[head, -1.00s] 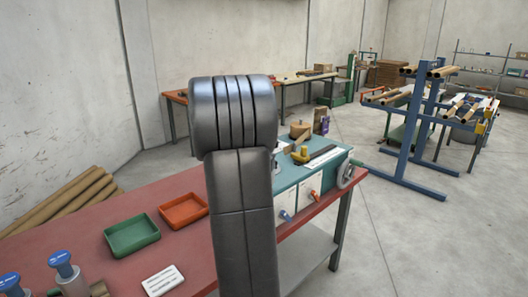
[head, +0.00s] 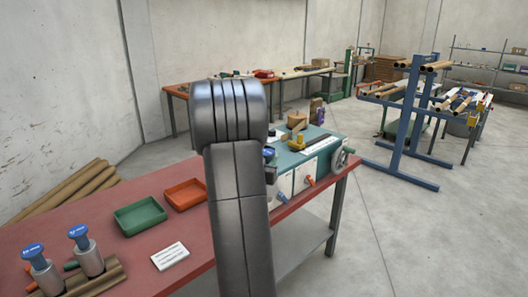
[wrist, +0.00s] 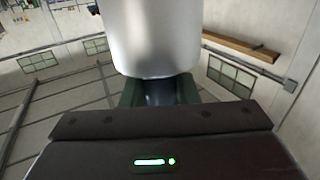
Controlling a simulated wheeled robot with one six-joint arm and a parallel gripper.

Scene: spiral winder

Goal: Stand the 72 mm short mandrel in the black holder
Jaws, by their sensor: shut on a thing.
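In the wrist view a silver cylinder, the held mandrel (wrist: 158,38), fills the top middle. Its narrow dark neck sits between the dark green fingers of my gripper (wrist: 160,92), which is shut on it. Its size label does not show. In the head view my arm link hides the gripper, and a small blue part (head: 269,154) shows beside it; I cannot tell whether it belongs to the held mandrel. Two other silver mandrels with blue tops, a left one (head: 44,275) and a right one (head: 89,260), stand at the red bench's near left. I cannot make out the black holder.
The red bench (head: 120,250) carries a green tray (head: 140,216), an orange tray (head: 185,194) and a white card (head: 170,256). A teal winder (head: 328,160) with a handwheel stands at its far end. A blue rack (head: 408,130) stands on open floor at right.

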